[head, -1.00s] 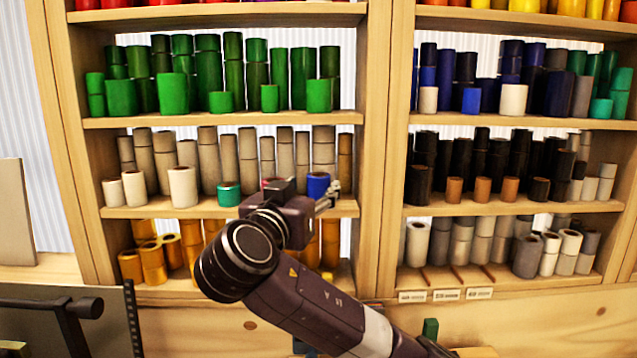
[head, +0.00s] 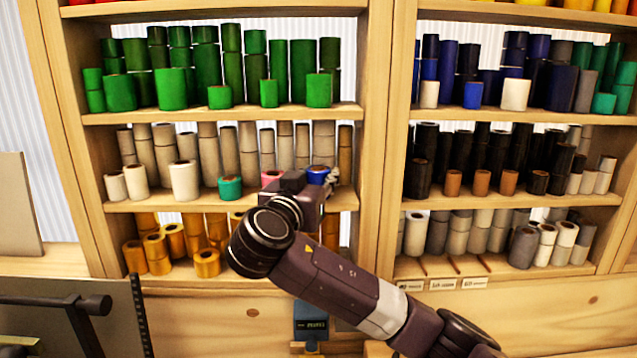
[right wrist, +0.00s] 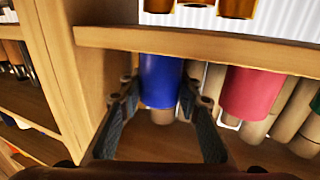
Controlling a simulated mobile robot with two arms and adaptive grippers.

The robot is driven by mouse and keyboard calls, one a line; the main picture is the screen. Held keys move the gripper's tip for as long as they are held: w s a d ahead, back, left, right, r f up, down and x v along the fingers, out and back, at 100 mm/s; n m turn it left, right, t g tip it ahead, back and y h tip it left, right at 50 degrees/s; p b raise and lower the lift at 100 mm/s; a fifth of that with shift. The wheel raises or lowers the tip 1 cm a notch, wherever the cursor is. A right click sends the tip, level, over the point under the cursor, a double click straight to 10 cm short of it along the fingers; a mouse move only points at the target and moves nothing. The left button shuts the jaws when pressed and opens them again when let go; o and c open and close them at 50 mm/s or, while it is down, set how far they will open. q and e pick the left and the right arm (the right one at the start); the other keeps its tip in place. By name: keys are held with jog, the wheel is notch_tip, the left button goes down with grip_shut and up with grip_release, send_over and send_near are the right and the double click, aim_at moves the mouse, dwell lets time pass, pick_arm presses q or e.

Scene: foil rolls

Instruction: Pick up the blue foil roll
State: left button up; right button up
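The blue foil roll (head: 318,175) stands near the front edge of the middle shelf of the left rack, beside a pink roll (head: 271,178). My right gripper (head: 331,182) is at this roll and partly covers it in the head view. In the right wrist view, which looks upside down, the blue roll (right wrist: 160,82) lies between the two spread fingers of the gripper (right wrist: 158,98). The fingertips are close to its sides; firm contact does not show. The pink roll (right wrist: 250,92) is just outside one finger. My left gripper is not in view.
A teal roll (head: 230,188) and white rolls stand left of the pink one. Tan rolls (head: 207,150) stand close behind. A wooden upright (head: 376,150) is to the right. The shelf board (right wrist: 190,45) is close to the fingers. Orange rolls (head: 207,263) are below.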

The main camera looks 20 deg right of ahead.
jog(key=c, duration=0.5)
